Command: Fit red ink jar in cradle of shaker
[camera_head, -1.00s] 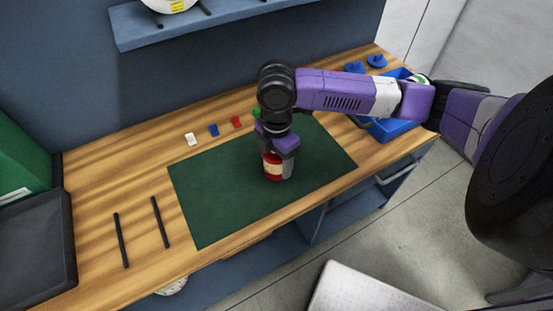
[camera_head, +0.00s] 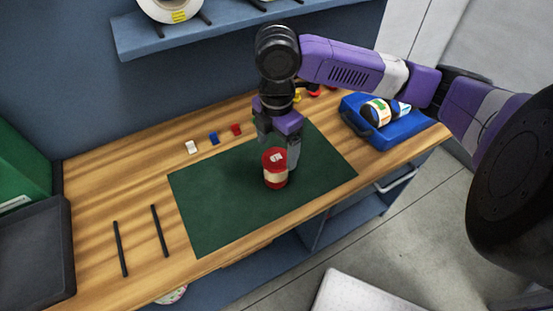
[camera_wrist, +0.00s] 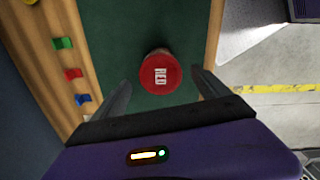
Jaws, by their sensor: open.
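The red ink jar (camera_head: 275,170) stands upright on the green mat (camera_head: 215,215), with a red lid and a pale label band. In the wrist view its lid (camera_wrist: 160,74) reads "RED". My gripper (camera_head: 279,152) is open and empty, just above and behind the jar in the head view. In the wrist view the jar lies beyond and between the two fingertips (camera_wrist: 162,85), apart from both. I cannot make out the shaker's cradle in these views.
A blue tray (camera_head: 405,133) at the back right holds dark-banded jars (camera_head: 380,111). Small white, blue and red pieces (camera_head: 213,138) lie behind the mat. Two black rods (camera_head: 160,230) lie on the left. A shelf (camera_head: 225,28) overhangs the back. The mat's left half is clear.

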